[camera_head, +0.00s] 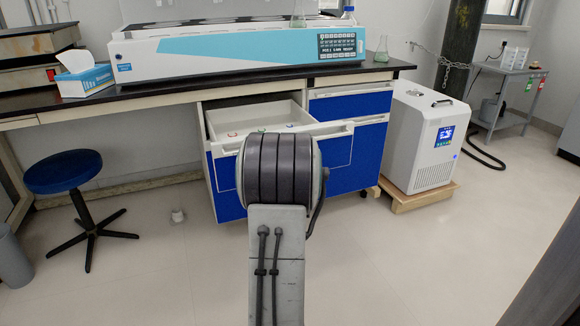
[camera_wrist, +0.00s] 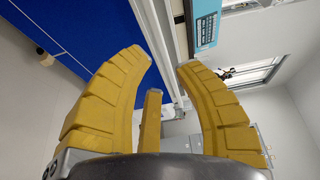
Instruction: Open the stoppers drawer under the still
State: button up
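The stoppers drawer (camera_head: 262,113) is at the upper left of the blue cabinet under the still (camera_head: 240,50). It stands pulled out, and its pale inside shows. A few small coloured items lie near its front, too small to make out. Its white front rail (camera_head: 335,128) faces me, partly hidden by my arm. In the head view my gripper is hidden behind my arm. In the wrist view my gripper (camera_wrist: 165,62) shows yellow fingers spread apart, with a white rail (camera_wrist: 150,22) running behind and between the tips. I cannot tell whether they touch it.
A blue-seated stool (camera_head: 63,172) stands at the left. A white chiller unit (camera_head: 425,140) on a wooden base stands right of the cabinet. Another white-topped blue drawer (camera_head: 350,103) is beside the open one. The floor in front is mostly clear.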

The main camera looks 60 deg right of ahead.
jog(key=shift+v, duration=2.8)
jog(key=w+a+r+n+t+y+p, duration=0.1)
jog(key=w+a+r+n+y+p, duration=0.4)
jog(key=a+r+n+p, duration=0.5)
jog(key=w+a+r+n+y+p, duration=0.5)
jog(key=a+r+p, duration=0.3)
jog(key=a+p, duration=0.6)
jog(key=s+a+r+n+g+y+p, duration=0.3)
jog(key=s+a+r+n+p, duration=0.4)
jog(key=s+a+r+p, duration=0.1)
jog(key=s+a+r+n+g+y+p, duration=0.2)
jog(key=s+a+r+n+p, duration=0.6)
jog(key=a, duration=0.5)
jog(key=shift+r+g+y+p, duration=0.4)
jog(key=shift+g+p, duration=0.1)
jog(key=shift+p, duration=0.65)
